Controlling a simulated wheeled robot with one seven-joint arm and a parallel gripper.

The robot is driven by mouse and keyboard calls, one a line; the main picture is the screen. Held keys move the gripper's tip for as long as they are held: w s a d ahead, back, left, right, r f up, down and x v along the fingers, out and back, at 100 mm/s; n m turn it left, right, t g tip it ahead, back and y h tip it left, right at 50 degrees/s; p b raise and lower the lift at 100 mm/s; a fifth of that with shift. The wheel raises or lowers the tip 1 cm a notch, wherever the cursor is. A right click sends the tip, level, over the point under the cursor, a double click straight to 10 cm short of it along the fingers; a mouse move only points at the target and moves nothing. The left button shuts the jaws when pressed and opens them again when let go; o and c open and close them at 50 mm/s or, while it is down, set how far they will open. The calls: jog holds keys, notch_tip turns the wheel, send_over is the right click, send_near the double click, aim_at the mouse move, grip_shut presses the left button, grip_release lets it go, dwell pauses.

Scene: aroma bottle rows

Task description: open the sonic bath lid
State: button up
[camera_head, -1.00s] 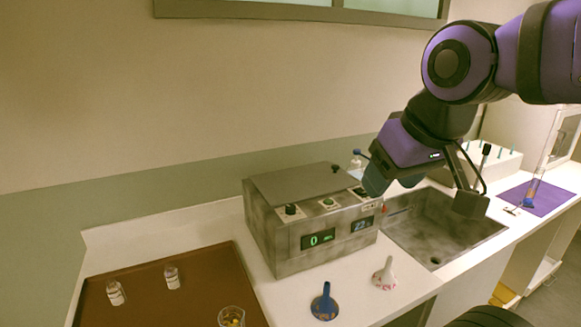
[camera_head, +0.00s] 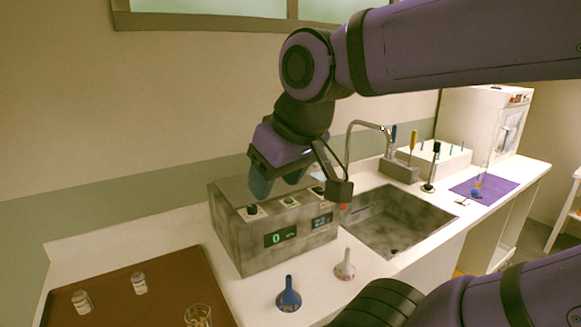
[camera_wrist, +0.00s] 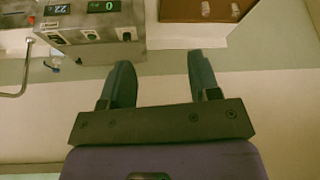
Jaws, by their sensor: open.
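The sonic bath (camera_head: 285,245) is a mottled grey box on the counter with green and blue displays on its front and knobs along its front top edge. Its grey lid (camera_head: 232,188) lies flat on top, looking closed; my gripper hides part of it. My gripper (camera_head: 275,180) is above the bath, its two blue-green fingers pointing down, apart and empty. In the wrist view the fingers of my gripper (camera_wrist: 163,75) are spread with nothing between them, and the bath (camera_wrist: 95,22) shows at the upper left, upside down. Contact with the lid cannot be told.
A brown tray (camera_head: 130,312) with small bottles is at left. A blue funnel (camera_head: 289,298) and a pale funnel (camera_head: 345,265) stand before the bath. The sink (camera_head: 395,222) with a tall faucet (camera_head: 350,145) is at right. The wall is close behind the bath.

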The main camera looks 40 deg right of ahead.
jog(key=w+d+r+n+g, duration=0.1)
jog(key=w+d, duration=0.6)
jog(key=w, duration=0.4)
jog(key=w+d, duration=0.8)
jog(key=w, duration=0.3)
jog(key=w+d+f, duration=0.3)
jog(key=d+f, duration=0.1)
jog(key=d, duration=0.5)
jog(key=w+d+f, duration=0.3)
jog(key=d+f, duration=0.1)
jog(key=d, duration=0.5)
jog(key=w+d+f, duration=0.3)
jog(key=d+f, duration=0.1)
jog(key=d, duration=0.5)
jog(key=shift+n+y, duration=0.3)
jog(key=shift+n, duration=0.1)
jog(key=x, duration=1)
jog(key=shift+s+a, duration=0.1)
jog(key=shift+a, duration=0.25)
grip_shut()
jog(key=shift+r, duration=0.15)
